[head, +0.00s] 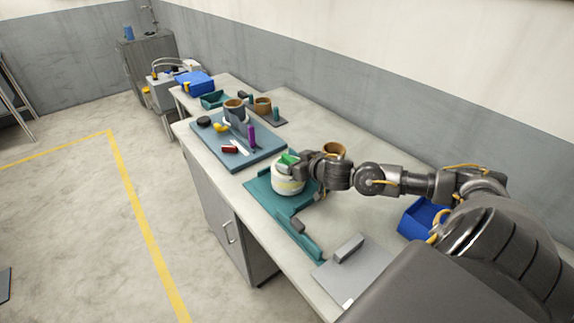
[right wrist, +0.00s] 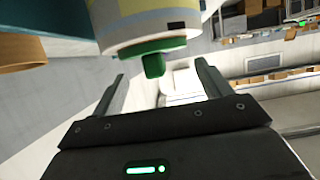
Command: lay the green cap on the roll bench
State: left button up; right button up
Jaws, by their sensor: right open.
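The green cap (head: 288,158) sits on the end of a pale roll (head: 287,183) with a yellowish band. The roll stands upright on a teal board (head: 263,190) on the bench, which may be the roll bench. My right gripper (head: 298,165) is at the cap, reaching in from the right. In the right wrist view the green cap (right wrist: 152,58) shows with its knob toward the gap between the fingers of my open right gripper (right wrist: 158,85). The fingers do not close on it. The left gripper is not in view.
A blue-grey tray (head: 222,157) with small tools and a purple bottle (head: 251,136) lies farther along the bench. A brown ring (head: 334,149) stands behind my right wrist. A blue bin (head: 420,221) and a grey plate (head: 355,275) lie nearer.

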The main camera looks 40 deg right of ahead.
aim_at(286, 159)
jog(key=shift+w+d+p, duration=0.1)
jog(key=shift+w+p, duration=0.25)
jog(key=shift+w, duration=0.1)
jog(key=p+x, duration=0.1)
jog(key=x, duration=0.2)
jog(key=shift+w+d+f, duration=0.15)
jog(key=shift+w+f, duration=0.1)
jog(key=shift+w, duration=0.05)
jog(key=shift+w+f, duration=0.2)
jog(key=shift+w, duration=0.05)
jog(key=shift+s, duration=0.1)
jog(key=shift+c, duration=0.5)
grip_shut()
